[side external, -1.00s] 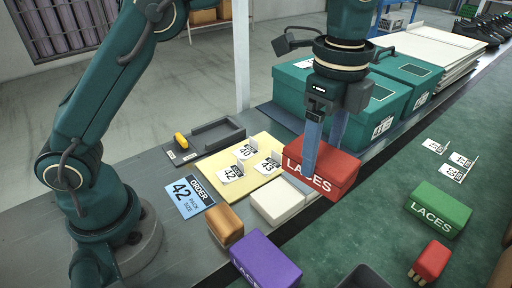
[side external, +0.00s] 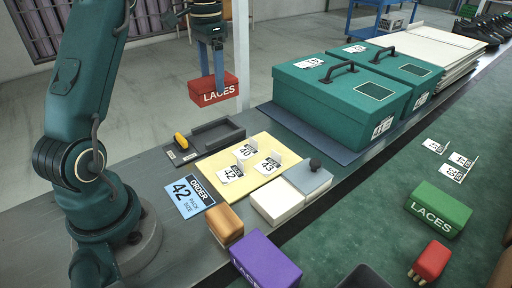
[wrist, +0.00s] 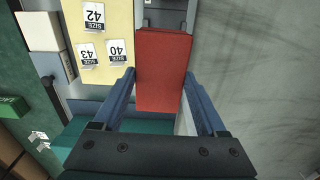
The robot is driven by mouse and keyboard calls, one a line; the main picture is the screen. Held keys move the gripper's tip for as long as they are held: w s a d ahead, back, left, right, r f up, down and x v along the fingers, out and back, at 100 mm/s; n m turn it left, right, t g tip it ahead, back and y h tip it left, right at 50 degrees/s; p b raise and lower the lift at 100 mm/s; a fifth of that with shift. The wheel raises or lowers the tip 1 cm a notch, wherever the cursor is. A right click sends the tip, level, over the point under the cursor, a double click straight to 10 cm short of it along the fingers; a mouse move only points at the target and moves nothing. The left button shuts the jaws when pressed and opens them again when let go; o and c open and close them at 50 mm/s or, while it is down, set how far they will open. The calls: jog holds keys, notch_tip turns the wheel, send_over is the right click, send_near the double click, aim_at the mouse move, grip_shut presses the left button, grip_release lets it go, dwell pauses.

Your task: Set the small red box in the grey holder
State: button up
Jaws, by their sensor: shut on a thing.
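The small red box (side external: 214,91) with white LACES lettering hangs in the air in the side external view. My gripper (side external: 219,72) is shut on it from above. In the wrist view the red box (wrist: 163,75) sits between the two blue fingers of my gripper (wrist: 160,100). The grey holder (side external: 217,134) is an open, shallow tray on the bench, below and slightly in front of the raised box; it looks empty. In the wrist view the box covers part of the grey holder (wrist: 165,16).
A yellow mat (side external: 240,174) with size cards lies beside the holder. A small yellow object (side external: 181,141) lies left of it. Large teal boxes (side external: 345,95) stand to the right.

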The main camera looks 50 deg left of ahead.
jog(key=shift+s+a+f, duration=0.25)
jog(key=shift+a+f, duration=0.05)
jog(key=shift+a, duration=0.1)
send_over(216, 135)
jog(key=shift+d+f, duration=0.1)
jog(key=shift+f, duration=4.8)
jog(key=shift+f, duration=0.7)
